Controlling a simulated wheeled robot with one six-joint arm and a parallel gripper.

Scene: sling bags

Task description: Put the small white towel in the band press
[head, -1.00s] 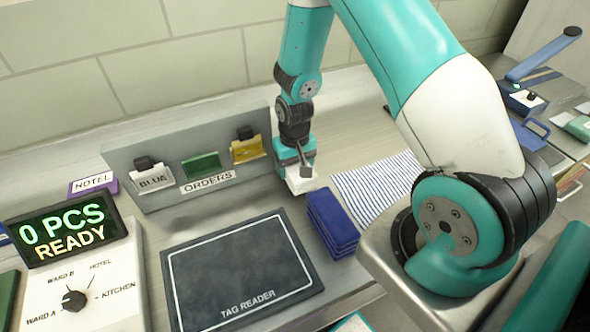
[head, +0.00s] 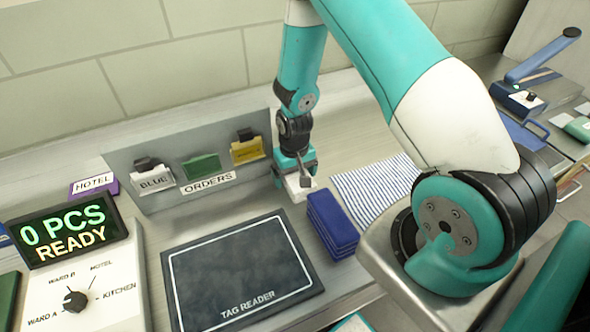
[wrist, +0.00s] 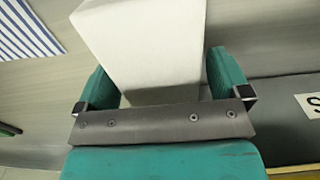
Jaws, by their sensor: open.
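The white block-shaped thing, which looks like the small white towel, folded (head: 298,188), is on the counter below my gripper (head: 295,168), left of the blue stack. In the wrist view the white towel (wrist: 145,45) fills the space between the two teal fingers of my gripper (wrist: 162,80). The fingers are open, one on each side of it; I cannot tell whether they touch it. A blue device with a raised lever (head: 525,98) stands at the far right and may be the band press.
A blue folded stack (head: 332,224) sits close to the right of my gripper, with a striped cloth (head: 375,188) beyond it. The ORDERS rack (head: 150,203) stands behind left. The dark tag reader pad (head: 240,270) lies in front, and the READY display (head: 68,230) at left.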

